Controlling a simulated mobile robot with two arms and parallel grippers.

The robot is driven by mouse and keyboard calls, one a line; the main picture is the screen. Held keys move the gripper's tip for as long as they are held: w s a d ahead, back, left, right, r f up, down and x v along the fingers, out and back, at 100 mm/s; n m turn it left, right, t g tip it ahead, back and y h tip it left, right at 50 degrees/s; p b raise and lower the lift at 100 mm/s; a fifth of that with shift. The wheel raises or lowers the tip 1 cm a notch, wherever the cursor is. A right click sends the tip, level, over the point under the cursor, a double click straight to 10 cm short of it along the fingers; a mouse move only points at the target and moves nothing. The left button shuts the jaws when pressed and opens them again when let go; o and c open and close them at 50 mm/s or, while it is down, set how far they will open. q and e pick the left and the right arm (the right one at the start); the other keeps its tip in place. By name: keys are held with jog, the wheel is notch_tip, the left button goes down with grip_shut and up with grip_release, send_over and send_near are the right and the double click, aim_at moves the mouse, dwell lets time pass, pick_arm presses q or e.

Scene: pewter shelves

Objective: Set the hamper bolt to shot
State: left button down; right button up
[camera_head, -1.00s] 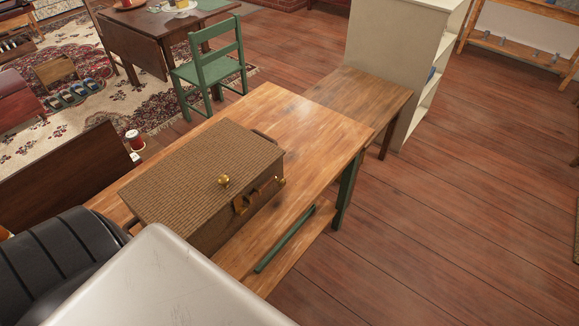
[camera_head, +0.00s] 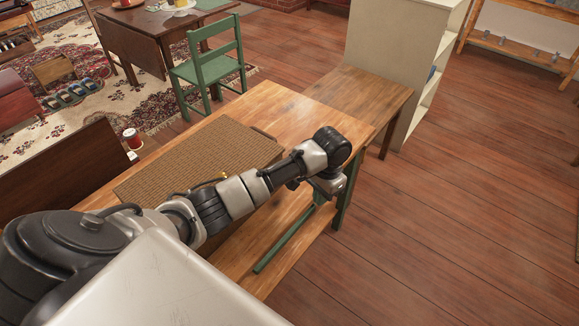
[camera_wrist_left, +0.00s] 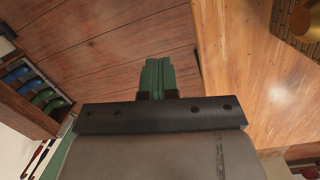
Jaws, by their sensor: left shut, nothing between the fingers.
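A brown wicker hamper (camera_head: 205,155) lies on the wooden table. Its lid shows, but my left arm covers its front in the head view. A little of a brass fitting (camera_head: 219,177) shows above the arm. The bolt cannot be made out and its setting is hidden. My left gripper (camera_head: 318,199) is shut and empty, past the hamper's right end, apart from it. In the left wrist view its green fingers (camera_wrist_left: 158,74) are together above the floor, and a brass part (camera_wrist_left: 300,20) on the hamper shows at the upper right corner. My right gripper is not in view.
The table (camera_head: 285,105) has bare top at the hamper's far and right sides. A lower wooden table (camera_head: 360,95) and a cream shelf (camera_head: 395,60) stand beyond. A green chair (camera_head: 208,70) is behind. The floor at right is clear.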

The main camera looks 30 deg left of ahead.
pick_arm(q)
jog(key=w+a+r+n, duration=0.1)
jog(key=w+a+r, duration=0.2)
jog(key=a+r, duration=0.2)
jog(key=w+a+r+n+g, duration=0.1)
jog(key=w+a+r, duration=0.3)
jog(key=r, duration=0.6)
jog(key=shift+w+a+n+g, duration=0.15)
jog(key=shift+a+n+g, duration=0.15)
jog(key=shift+a+n, duration=0.15)
jog(key=s+f+p, duration=0.2)
jog(key=s+f, duration=0.4)
jog(key=f, duration=0.4)
jog(key=shift+s+a+f+p, duration=0.2)
jog(key=shift+s+f+p, duration=0.05)
jog(key=shift+s+p, duration=0.1)
jog(key=shift+w, duration=0.1)
